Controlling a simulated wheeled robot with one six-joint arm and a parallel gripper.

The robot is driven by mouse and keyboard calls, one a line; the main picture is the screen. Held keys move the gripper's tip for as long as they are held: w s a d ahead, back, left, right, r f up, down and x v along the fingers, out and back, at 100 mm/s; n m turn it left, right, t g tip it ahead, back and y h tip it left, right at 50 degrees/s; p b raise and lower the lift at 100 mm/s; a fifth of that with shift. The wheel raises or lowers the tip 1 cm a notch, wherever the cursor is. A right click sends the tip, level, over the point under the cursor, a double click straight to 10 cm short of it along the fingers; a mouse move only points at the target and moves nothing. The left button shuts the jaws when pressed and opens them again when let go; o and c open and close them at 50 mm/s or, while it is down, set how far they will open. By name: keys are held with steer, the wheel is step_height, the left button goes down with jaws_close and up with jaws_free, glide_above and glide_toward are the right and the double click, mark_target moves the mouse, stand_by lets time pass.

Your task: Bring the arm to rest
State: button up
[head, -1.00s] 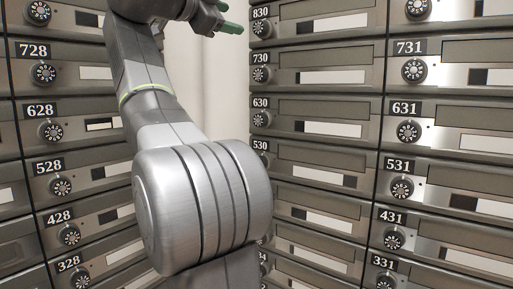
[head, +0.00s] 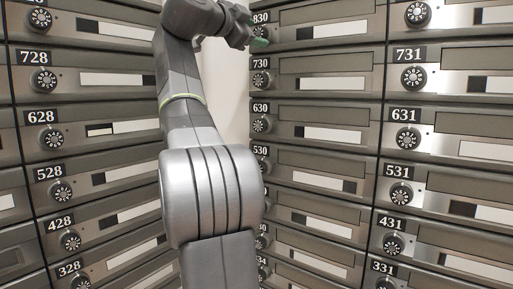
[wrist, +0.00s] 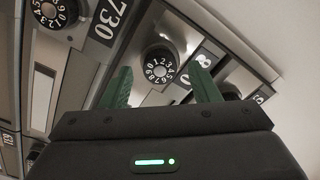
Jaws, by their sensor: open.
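My gripper (head: 259,43) is at the top middle of the head view, in front of the mailboxes near the 830 and 730 labels. In the wrist view its two green fingers (wrist: 161,88) stand apart with nothing between them. A dial (wrist: 159,66) of a mailbox shows beyond the gap between the fingers. My arm rises through the middle of the head view, bent at the top toward the right. Whether the fingertips touch the mailbox front cannot be told.
Mailbox banks stand on the left (head: 100,127) and right (head: 325,157), with dials and number labels. Another dial (wrist: 51,13) and the 730 label (wrist: 108,20) show in the wrist view. A pale strip of wall (head: 226,85) lies between the banks, behind my arm.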

steer(key=shift+w+d, duration=0.35)
steer(key=shift+w, duration=0.15)
steer(key=shift+s+a+r+n+p, duration=0.1)
steer(key=shift+n+p, duration=0.1)
steer(key=shift+n, duration=0.4)
steer(key=shift+s+n+p, duration=0.1)
steer(key=shift+n+p, duration=0.1)
steer(key=shift+n, duration=0.4)
steer(key=shift+n+p, duration=0.3)
steer(key=shift+n, duration=0.6)
steer(key=n+p, duration=0.2)
steer(key=n, duration=0.4)
steer(key=n+p, duration=0.3)
steer(key=n, duration=0.3)
steer(key=shift+r+p, duration=0.1)
steer(key=shift+p, duration=0.3)
steer(key=shift+n+p, duration=0.65)
steer(key=shift+n, duration=0.45)
steer(key=shift+f+n, duration=0.2)
steer(key=shift+n, duration=0.1)
